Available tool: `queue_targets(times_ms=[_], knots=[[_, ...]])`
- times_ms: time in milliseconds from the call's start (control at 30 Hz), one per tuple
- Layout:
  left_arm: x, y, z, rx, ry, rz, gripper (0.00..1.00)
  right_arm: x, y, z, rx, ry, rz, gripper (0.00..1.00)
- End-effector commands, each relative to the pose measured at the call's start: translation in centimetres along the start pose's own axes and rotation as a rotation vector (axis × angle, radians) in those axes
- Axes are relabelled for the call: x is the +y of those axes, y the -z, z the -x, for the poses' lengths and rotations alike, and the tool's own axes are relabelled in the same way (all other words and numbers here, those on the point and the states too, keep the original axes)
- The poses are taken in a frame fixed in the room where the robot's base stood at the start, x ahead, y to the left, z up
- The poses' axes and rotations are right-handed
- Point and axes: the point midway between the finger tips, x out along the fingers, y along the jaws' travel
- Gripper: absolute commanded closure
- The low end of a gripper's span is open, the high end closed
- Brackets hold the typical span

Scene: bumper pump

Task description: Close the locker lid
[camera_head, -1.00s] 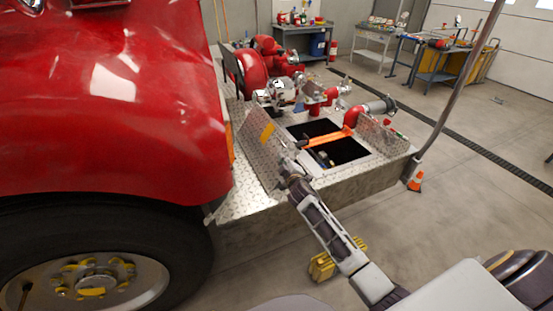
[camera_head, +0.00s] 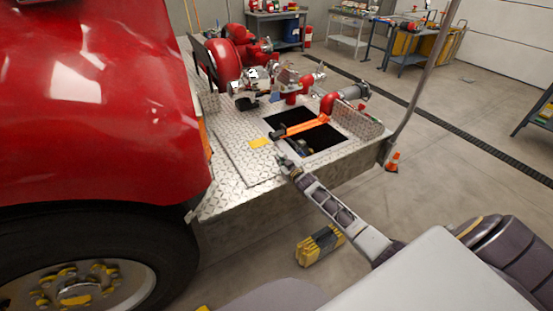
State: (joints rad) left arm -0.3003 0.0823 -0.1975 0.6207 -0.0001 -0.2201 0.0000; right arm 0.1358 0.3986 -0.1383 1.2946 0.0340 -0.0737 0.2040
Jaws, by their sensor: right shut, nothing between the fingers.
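The locker lid, a diamond-plate panel (camera_head: 237,150) with a yellow label (camera_head: 260,142), lies flat or nearly flat on the bumper deck, left of the dark opening (camera_head: 328,138). I cannot tell whether it sits fully flush. A second diamond-plate panel (camera_head: 358,121) stands tilted up at the opening's right side. An orange bar (camera_head: 303,127) spans the opening. My right gripper (camera_head: 284,161) is shut and empty, at the lid's front right edge near the opening. I cannot tell whether it touches the lid. My left gripper is out of view.
The red truck body (camera_head: 90,95) and large tire (camera_head: 175,240) fill the left. Red pump piping (camera_head: 240,60) stands behind the opening. A yellow-grey block (camera_head: 320,245) lies on the floor.

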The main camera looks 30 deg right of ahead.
Motion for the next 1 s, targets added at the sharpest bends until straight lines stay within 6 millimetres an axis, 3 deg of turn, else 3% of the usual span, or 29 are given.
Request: queue_targets(times_ms=[100, 333, 1000], knots=[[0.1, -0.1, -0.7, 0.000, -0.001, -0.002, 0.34, 0.3, -1.6, -0.4, -0.002, 0.016, -0.062, 1.00], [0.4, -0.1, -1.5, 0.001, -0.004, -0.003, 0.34, 0.3, -3.1, -0.8, -0.001, 0.020, -0.076, 1.00], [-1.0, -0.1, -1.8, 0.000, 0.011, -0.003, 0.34, 0.3, -4.0, -0.9, -0.004, 0.020, -0.074, 1.00]])
